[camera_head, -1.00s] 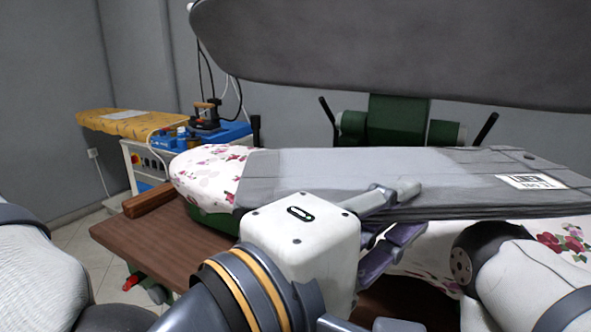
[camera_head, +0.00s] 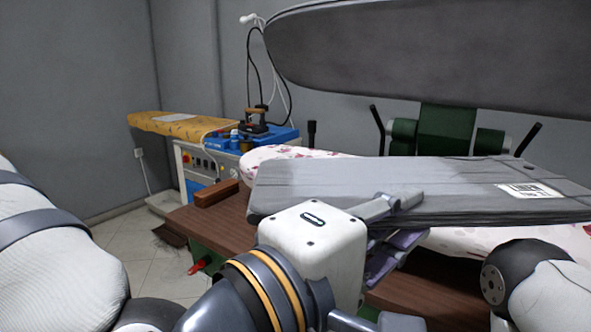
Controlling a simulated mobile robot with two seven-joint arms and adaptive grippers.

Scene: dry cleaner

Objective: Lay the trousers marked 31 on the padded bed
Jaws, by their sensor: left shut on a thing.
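The grey folded trousers (camera_head: 340,182) lie flat and level, with a white printed tag (camera_head: 530,191) at their right end. The tag's print is too small to read surely. My left gripper (camera_head: 395,225) is shut on their near edge, one finger above the cloth and one below. The padded bed, with a white, flowered cover (camera_head: 275,152), is behind and below the trousers, which hide much of it. Whether they touch it I cannot tell. My right gripper is out of view.
A big grey press head (camera_head: 430,50) hangs above the bed, with green machine parts (camera_head: 445,130) and black handles behind. A brown wooden table (camera_head: 215,222) lies at the near left. A yellow ironing board (camera_head: 180,124) and an iron (camera_head: 255,122) stand at the back left.

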